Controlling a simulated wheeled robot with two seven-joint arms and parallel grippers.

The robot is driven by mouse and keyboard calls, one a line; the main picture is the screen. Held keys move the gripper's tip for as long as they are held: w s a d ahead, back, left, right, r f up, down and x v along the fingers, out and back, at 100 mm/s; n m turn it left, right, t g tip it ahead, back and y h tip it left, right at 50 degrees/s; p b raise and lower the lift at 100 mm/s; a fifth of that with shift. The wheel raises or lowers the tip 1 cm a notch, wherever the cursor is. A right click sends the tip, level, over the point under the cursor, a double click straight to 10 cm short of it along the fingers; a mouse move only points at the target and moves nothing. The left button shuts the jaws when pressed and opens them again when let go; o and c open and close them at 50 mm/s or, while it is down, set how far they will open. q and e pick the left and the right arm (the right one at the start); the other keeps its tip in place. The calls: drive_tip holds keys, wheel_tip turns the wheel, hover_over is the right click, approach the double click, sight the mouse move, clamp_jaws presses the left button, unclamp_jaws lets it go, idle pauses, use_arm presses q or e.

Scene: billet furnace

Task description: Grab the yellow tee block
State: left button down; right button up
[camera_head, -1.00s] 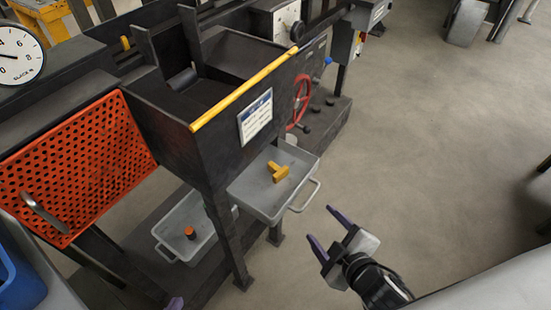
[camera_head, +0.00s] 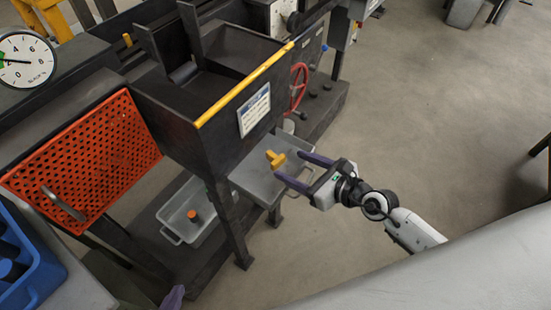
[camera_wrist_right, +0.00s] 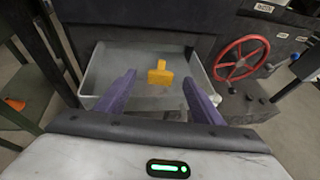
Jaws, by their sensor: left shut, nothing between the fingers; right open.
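The yellow tee block (camera_head: 275,158) lies in a grey tray (camera_head: 250,182) that sticks out from the front of the dark machine. In the right wrist view the tee block (camera_wrist_right: 161,74) shows between and beyond my two purple fingertips, on the tray floor. My right gripper (camera_head: 288,164) is open and empty, with its fingers reaching over the tray toward the block. I cannot tell whether a finger touches it. My left gripper (camera_head: 173,297) shows only as a purple tip at the bottom edge of the head view.
A lower grey bin (camera_head: 184,232) holds an orange piece (camera_head: 193,215). A red handwheel (camera_head: 298,88) is right of the tray, and an orange perforated panel (camera_head: 85,165) is left. A blue crate (camera_head: 30,265) stands at the left edge.

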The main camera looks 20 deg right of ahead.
sight(273, 154)
drive_tip(key=x, duration=0.6)
drive_tip(key=b+x, duration=0.1)
drive_tip(key=x, duration=0.2)
drive_tip(key=shift+w+r, duration=0.1)
drive_tip(key=shift+r, duration=0.15)
drive_tip(key=shift+d, duration=0.1)
drive_tip(key=c, duration=1.3)
drive_tip(key=shift+r, duration=0.1)
drive_tip(key=shift+c, duration=0.3)
